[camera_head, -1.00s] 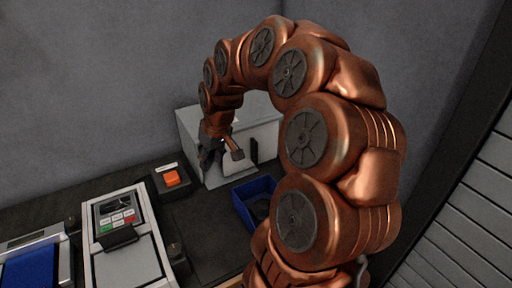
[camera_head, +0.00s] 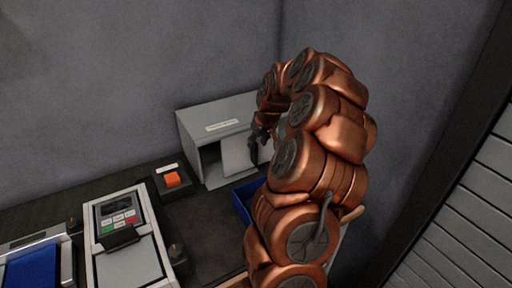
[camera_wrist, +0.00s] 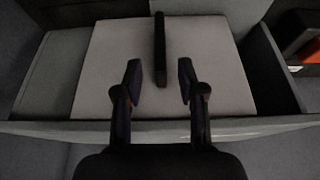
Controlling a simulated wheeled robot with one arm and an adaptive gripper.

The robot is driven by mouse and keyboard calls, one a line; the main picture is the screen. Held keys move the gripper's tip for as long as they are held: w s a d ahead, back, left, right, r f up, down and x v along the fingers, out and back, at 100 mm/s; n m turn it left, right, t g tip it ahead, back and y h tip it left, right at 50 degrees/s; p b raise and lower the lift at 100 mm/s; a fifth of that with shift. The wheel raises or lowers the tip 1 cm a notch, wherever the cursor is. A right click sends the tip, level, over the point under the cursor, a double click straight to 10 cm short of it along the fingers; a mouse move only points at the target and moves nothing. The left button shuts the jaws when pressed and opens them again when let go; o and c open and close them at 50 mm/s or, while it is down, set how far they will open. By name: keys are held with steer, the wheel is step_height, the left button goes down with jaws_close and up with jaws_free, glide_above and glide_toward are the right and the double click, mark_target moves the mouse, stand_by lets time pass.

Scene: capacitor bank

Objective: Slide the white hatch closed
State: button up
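The white hatch (camera_head: 236,154) is a flat panel on the front of a grey box (camera_head: 212,128). To its left in the head view the box's opening (camera_head: 211,165) is uncovered. In the wrist view the hatch (camera_wrist: 210,65) fills the middle, with a black upright bar handle (camera_wrist: 160,48) on it. My gripper (camera_wrist: 159,82) is open, with one finger on each side of the handle's near end and a visible gap on both sides. In the head view my gripper (camera_head: 254,148) is at the hatch's right part, and my arm hides the box's right end.
A blue bin (camera_head: 243,199) stands just in front of the box, partly behind my arm. An orange button (camera_head: 172,179) on a dark block is left of the box. A keypad device (camera_head: 119,219) stands further left. Dark counter lies free between them.

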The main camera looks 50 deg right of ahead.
mark_target(253, 152)
steer(key=shift+p+x, duration=0.55)
steer(key=shift+x, duration=1.75)
jaws_close()
